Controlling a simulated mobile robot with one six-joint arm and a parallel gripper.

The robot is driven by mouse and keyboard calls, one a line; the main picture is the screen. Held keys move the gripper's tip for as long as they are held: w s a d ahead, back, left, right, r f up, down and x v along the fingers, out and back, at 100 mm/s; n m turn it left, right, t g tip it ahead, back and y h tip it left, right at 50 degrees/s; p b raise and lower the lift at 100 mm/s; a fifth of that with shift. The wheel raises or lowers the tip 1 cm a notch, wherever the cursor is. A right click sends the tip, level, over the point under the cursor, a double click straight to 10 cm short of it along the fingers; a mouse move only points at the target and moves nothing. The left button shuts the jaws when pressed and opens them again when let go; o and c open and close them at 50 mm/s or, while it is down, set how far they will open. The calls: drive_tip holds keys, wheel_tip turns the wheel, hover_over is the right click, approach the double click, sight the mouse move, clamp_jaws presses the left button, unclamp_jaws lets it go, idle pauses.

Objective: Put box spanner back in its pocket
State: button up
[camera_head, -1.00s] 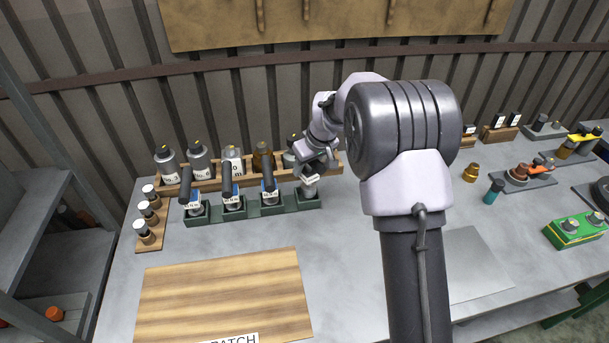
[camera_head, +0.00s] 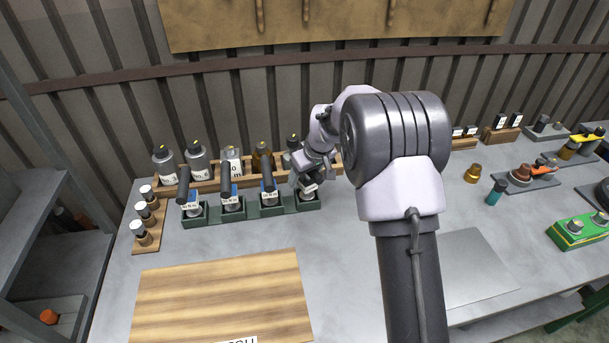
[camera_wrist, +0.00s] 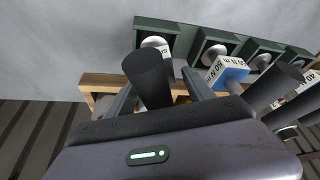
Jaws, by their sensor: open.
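The green rack (camera_head: 252,210) holds several dark-handled tools upright in its pockets. The box spanner, as I take it, is the tool in the rightmost pocket; its pale lower part and label (camera_head: 309,188) show below my gripper (camera_head: 307,173). In the wrist view its black handle (camera_wrist: 150,78) stands between the two fingers of my gripper (camera_wrist: 158,92), which are apart. The lower end appears to be in the end pocket of the rack (camera_wrist: 185,28). The handle hides much of that pocket, so the seating depth cannot be told.
The neighbouring tool with a blue part (camera_wrist: 232,73) is close beside my gripper. Bottles stand in a wooden rack (camera_head: 205,184) directly behind. A wooden board (camera_head: 222,300) lies in front. A small wooden rack (camera_head: 149,240) stands at left.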

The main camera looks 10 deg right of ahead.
drive_tip(key=p+v, duration=0.3)
drive_tip(key=v, duration=0.9)
drive_tip(key=shift+s+r, duration=0.1)
drive_tip(key=shift+r, duration=0.2)
drive_tip(key=s+a+r+m+t, duration=0.1)
drive_tip(key=s+a+r+m, duration=0.15)
drive_tip(key=s+r, duration=0.65)
drive_tip(key=s+a+r+m, duration=0.2)
drive_tip(key=s+r+m, duration=0.15)
drive_tip(key=s, duration=0.95)
drive_tip(key=s+f+m, duration=0.2)
drive_tip(key=s, duration=1.1)
drive_tip(key=shift+a+m+t, duration=0.3)
drive_tip(key=shift+a+m, duration=0.05)
drive_tip(key=shift+m, duration=0.05)
drive_tip(key=shift+f, duration=0.15)
